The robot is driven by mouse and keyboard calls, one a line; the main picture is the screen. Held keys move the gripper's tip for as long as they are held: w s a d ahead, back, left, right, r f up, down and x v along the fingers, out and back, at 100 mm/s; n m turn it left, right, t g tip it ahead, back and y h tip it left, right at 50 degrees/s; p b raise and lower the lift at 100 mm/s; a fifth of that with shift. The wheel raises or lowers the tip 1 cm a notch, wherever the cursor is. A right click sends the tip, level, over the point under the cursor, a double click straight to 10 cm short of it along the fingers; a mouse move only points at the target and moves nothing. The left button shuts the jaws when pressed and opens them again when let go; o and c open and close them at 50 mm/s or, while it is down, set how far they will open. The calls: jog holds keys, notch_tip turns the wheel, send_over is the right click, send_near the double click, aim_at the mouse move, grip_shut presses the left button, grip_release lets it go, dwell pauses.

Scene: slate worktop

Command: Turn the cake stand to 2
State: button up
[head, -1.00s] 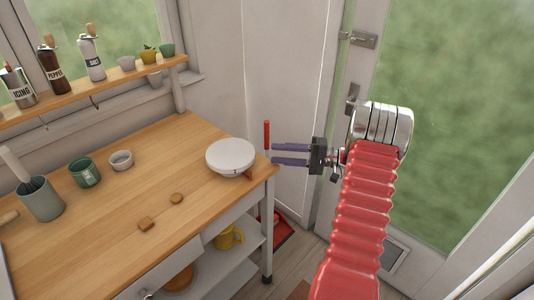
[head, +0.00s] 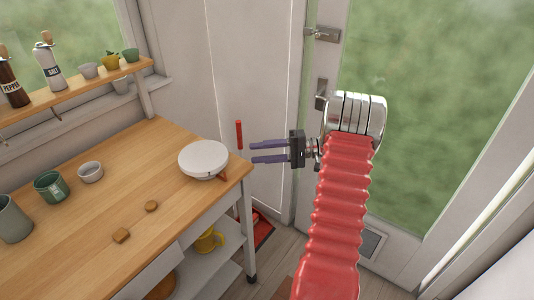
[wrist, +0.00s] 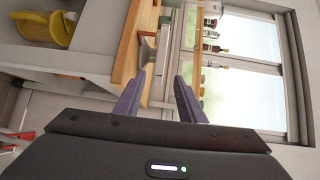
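The cake stand (head: 203,157), a round white disc on a low base, stands near the right corner of the wooden worktop. A small reddish-brown piece (head: 222,178) shows at its front right, under the disc. I can read no numbers on or around it. My gripper (head: 252,153) is to the right of the stand, beyond the worktop's edge, with its two purple fingers pointing left towards it. The fingers are apart, with nothing between them, and do not touch the stand. The wrist view also shows the open fingers (wrist: 158,95), with the worktop edge (wrist: 128,45) ahead.
Two small brown pieces (head: 151,206), a small white bowl (head: 91,171) and green cups (head: 49,186) are on the worktop. A shelf (head: 75,92) with bottles and pots runs behind. A red upright handle (head: 239,135) stands behind my gripper. A yellow mug (head: 208,240) is below.

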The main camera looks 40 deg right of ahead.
jog(key=s+a+r+n+g+h, duration=0.2)
jog(key=a+r+g, duration=0.2)
jog(key=a, duration=0.7)
jog(key=s+a+r+n+g+h, duration=0.15)
jog(key=a+r+g, duration=0.25)
jog(key=a, duration=0.7)
jog(key=s+a+r+n+t+h, duration=0.1)
jog(key=s+a+r+n+h, duration=0.1)
jog(key=s+a+h, duration=0.3)
jog(key=s+a+r+n+t+h, duration=0.2)
jog(key=s+a+h, duration=0.3)
jog(key=s, duration=0.7)
jog(key=shift+a+n, duration=0.1)
jog(key=shift+n, duration=0.15)
jog(key=shift+s, duration=0.15)
jog(key=shift+c, duration=0.6)
